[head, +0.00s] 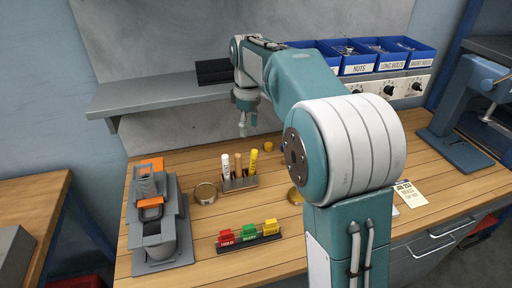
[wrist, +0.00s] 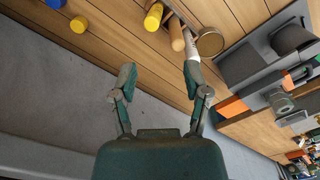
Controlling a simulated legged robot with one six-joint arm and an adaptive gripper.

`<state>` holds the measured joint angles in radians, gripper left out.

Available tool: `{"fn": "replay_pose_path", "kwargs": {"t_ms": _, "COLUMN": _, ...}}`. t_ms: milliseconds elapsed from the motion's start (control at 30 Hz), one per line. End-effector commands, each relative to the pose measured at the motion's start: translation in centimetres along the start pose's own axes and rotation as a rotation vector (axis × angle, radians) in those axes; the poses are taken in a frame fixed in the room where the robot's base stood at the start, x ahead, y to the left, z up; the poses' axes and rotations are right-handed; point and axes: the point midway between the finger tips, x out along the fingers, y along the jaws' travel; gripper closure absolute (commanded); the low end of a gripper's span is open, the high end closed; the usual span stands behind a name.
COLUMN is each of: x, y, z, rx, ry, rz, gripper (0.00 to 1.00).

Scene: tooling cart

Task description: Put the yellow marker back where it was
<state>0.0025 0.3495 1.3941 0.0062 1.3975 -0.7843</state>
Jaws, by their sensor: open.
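The yellow marker (head: 253,162) stands in the right end of a small holder block (head: 240,185) on the wooden bench, leaning slightly. It also shows in the wrist view (wrist: 153,17). A white marker (head: 226,167) and a tan, wood-coloured one (head: 238,165) stand to its left in the same block. My gripper (head: 243,130) is open with nothing between its fingers, above and behind the holder. In the wrist view my open fingers (wrist: 160,75) point towards the markers, apart from the yellow one. How deep the yellow marker sits is hidden.
A round brass dish (head: 205,193) lies left of the holder. A grey fixture (head: 158,225) stands further left. Red, green and yellow labelled blocks (head: 250,238) sit in front. A shelf (head: 160,98) runs behind my gripper.

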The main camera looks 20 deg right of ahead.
Motion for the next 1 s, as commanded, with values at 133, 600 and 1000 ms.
{"fn": "replay_pose_path", "kwargs": {"t_ms": 133, "x": -1.4, "y": -1.5, "z": 1.5, "rx": 0.051, "ry": 0.027, "rz": 0.026, "gripper": 0.39}}
{"fn": "replay_pose_path", "kwargs": {"t_ms": 600, "x": -4.2, "y": -9.2, "z": 9.2, "rx": 0.336, "ry": 0.177, "rz": 0.128, "gripper": 0.39}}
{"fn": "replay_pose_path", "kwargs": {"t_ms": 1000, "x": -2.4, "y": -15.8, "z": 15.9, "rx": 0.573, "ry": 0.329, "rz": 0.181, "gripper": 0.39}}
